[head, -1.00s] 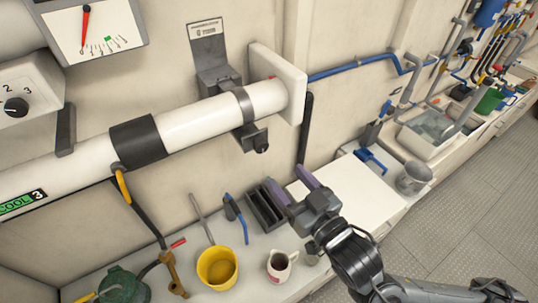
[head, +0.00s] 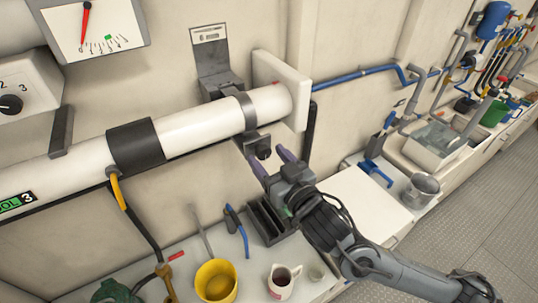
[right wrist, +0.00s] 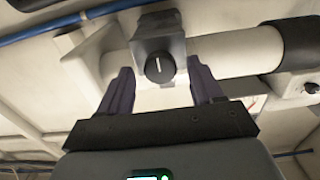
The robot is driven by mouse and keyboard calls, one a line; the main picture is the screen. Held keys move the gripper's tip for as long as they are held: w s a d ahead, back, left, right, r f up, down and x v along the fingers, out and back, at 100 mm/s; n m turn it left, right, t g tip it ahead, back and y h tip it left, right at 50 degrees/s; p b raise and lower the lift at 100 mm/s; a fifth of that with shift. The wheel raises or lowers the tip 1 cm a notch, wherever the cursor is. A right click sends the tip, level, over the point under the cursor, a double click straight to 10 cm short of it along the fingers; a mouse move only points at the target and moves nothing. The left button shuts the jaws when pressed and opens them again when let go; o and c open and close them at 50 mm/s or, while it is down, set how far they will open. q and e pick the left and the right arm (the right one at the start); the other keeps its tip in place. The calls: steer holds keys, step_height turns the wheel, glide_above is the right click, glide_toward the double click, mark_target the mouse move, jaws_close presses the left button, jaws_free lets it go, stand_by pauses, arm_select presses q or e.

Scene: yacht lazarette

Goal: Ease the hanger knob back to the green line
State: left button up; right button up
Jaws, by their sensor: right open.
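The hanger knob (head: 263,152) is a small black knob on a grey bracket block below the white pipe. In the right wrist view the knob (right wrist: 160,68) has a white pointer mark, roughly upright in that picture. My right gripper (head: 271,161) is open just below the knob; in the right wrist view its two purple fingers (right wrist: 161,78) stand on either side of the knob, with gaps. A gauge (head: 95,30) at upper left has a red needle and a green mark (head: 109,37); the needle points left of the mark. My left gripper is not in view.
The white pipe (head: 195,128) with a black band runs along the wall. Below, the bench holds a yellow bucket (head: 216,281), a mug (head: 281,283) and a dark divided tray (head: 268,224). Another knob (head: 11,104) sits on a box at left.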

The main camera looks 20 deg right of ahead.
steer(key=shift+w, duration=0.25)
steer(key=c, duration=1.1)
steer(key=shift+o, duration=0.2)
steer(key=n+b, duration=0.1)
steer(key=n, duration=0.2)
steer(key=shift+f, duration=0.1)
steer(key=shift+n, duration=0.5)
steer(key=o, duration=1.1)
steer(key=shift+c, duration=0.2)
steer(key=shift+s, duration=0.15)
